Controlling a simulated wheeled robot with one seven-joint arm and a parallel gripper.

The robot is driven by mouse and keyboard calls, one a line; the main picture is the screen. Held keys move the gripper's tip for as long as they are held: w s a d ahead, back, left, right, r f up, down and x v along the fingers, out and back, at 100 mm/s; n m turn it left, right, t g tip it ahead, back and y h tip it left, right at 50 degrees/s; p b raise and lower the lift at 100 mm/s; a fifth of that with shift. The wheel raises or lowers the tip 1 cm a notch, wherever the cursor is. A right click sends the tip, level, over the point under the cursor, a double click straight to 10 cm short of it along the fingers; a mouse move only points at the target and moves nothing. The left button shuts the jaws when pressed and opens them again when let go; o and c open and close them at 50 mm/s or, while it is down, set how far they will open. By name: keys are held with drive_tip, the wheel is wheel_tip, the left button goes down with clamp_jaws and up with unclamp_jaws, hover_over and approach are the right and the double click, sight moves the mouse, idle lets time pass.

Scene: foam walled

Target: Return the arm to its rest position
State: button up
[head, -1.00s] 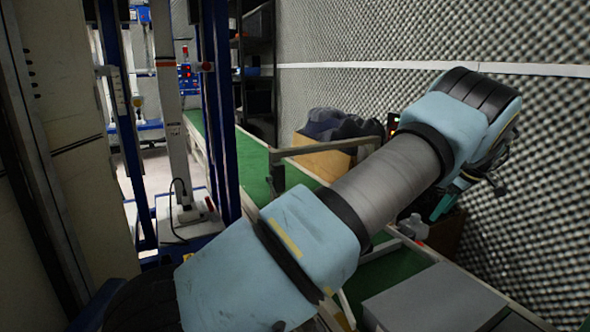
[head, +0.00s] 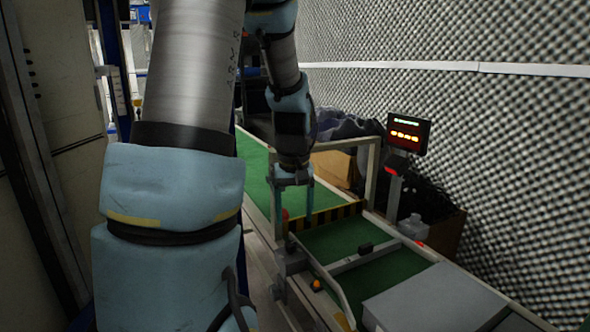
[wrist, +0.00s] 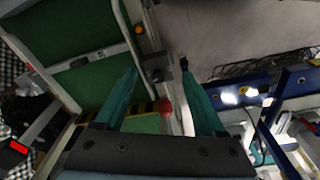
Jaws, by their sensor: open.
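My gripper (head: 292,190) hangs from my folded arm at the middle of the head view, pointing down beside the near edge of a green conveyor. In the wrist view its two teal fingers (wrist: 160,95) are spread apart with nothing held between them. A red round button (wrist: 165,106) shows beyond the fingers there. My arm's blue and grey links cover much of the left of the head view.
The green conveyor (head: 345,235) has a metal frame and a striped black-and-yellow bar (head: 335,215). A lit display (head: 408,133) stands on a post beside it. A grey box top (head: 435,300) is at front right. Foam (head: 470,110) covers the right wall.

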drive_tip(key=s+a+m, duration=0.2)
drive_tip(key=s+a, duration=0.5)
drive_tip(key=s, duration=0.4)
wheel_tip(320, 180, up, 23)
drive_tip(key=p, duration=2.3)
drive_tip(key=shift+d+p, duration=0.25)
drive_tip(key=shift+p, duration=0.15)
